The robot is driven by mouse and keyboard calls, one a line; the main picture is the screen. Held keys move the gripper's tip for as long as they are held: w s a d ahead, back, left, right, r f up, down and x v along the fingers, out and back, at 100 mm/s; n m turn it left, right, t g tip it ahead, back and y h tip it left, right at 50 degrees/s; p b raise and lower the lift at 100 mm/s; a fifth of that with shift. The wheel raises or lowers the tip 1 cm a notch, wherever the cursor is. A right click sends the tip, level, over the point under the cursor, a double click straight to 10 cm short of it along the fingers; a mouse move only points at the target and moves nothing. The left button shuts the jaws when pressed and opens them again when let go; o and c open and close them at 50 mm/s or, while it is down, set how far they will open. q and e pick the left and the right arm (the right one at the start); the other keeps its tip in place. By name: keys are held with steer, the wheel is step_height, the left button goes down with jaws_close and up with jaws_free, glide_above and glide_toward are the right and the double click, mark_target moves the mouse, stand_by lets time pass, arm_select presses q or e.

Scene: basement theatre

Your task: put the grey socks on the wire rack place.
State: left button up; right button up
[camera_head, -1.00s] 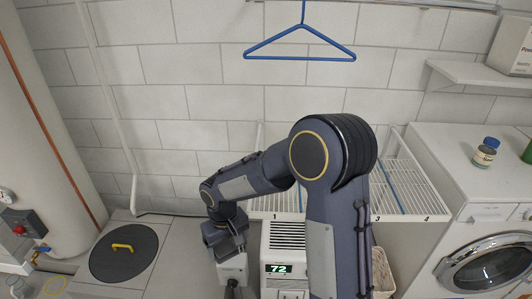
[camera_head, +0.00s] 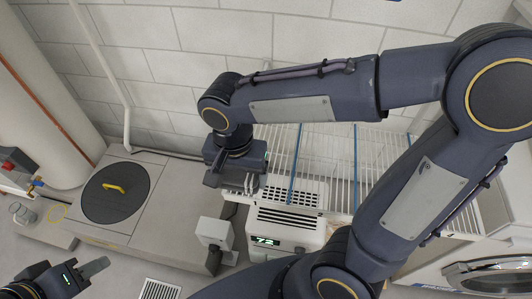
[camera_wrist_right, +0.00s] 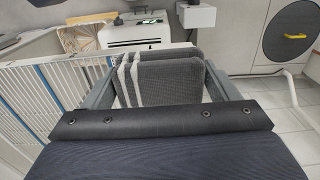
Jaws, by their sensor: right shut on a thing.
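My right gripper (camera_head: 236,180) is shut on the grey socks (camera_wrist_right: 170,78), which have white stripes and show between its fingers in the right wrist view. In the head view the socks are mostly hidden under the gripper. The white wire rack (camera_head: 338,165), divided by blue strips, is just right of this gripper, partly behind my right arm. It also shows at the left of the right wrist view (camera_wrist_right: 28,85). My left gripper (camera_head: 95,267) is low at the left, away from the rack; only part of it shows, so its opening is unclear.
A white dehumidifier (camera_head: 285,228) reading 72 stands under the rack's front left. A small grey box (camera_head: 214,233) is left of it. A dark round lid (camera_head: 115,193) with a yellow handle lies on the left platform. A washing machine (camera_head: 490,275) is at the lower right.

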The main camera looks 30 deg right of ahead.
steer(key=w+d+f+p, duration=0.1)
steer(key=w+d+f, duration=0.7)
steer(key=d, duration=0.1)
steer(key=shift+w+f, duration=0.25)
steer(key=shift+w+d+f, duration=0.1)
steer(key=shift+f, duration=0.05)
steer(key=f, duration=0.4)
steer(key=shift+w+d, duration=0.25)
